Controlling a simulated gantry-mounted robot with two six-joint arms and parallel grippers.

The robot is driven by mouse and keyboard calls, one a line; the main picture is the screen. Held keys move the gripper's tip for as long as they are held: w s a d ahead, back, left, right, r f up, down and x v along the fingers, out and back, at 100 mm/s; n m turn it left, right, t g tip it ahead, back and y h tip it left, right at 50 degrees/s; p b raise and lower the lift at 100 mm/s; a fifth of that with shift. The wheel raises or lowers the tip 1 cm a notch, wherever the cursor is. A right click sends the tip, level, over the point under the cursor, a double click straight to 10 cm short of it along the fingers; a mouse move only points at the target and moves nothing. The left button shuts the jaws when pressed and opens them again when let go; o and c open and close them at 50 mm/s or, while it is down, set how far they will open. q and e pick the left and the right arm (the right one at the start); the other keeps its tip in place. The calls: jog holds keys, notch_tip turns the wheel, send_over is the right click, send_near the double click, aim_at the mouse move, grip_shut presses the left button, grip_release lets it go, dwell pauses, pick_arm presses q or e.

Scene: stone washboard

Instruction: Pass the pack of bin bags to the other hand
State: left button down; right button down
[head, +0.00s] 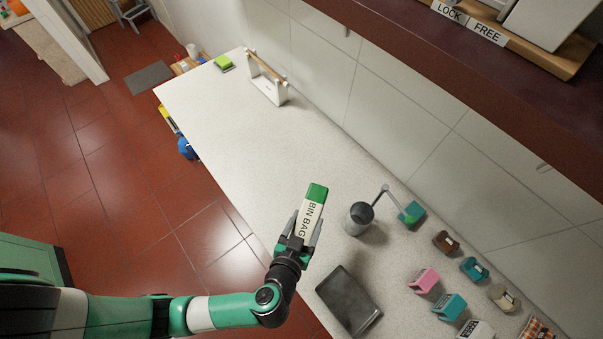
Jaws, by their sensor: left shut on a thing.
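The pack of bin bags (309,214) is a long box with a white side lettered "BIN BAG" and green on its end. My left gripper (301,232) is shut on its lower part, with a finger on each side. The pack points up and slightly right in the head view, over the front edge of the counter. Its lower end is hidden between the fingers. My right gripper does not show.
The pale stone counter (230,110) is clear along its middle. A grey metal canister (358,218) stands right of the pack, and a dark tray (348,300) lies below it. Several small boxes, including a pink one (424,280), stand at the lower right. A shelf (480,75) overhangs.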

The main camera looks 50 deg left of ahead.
pick_arm(q)
jog(key=w+d+f, duration=0.3)
jog(key=d, duration=0.4)
jog(key=w+d+f, duration=0.4)
jog(key=d, duration=0.3)
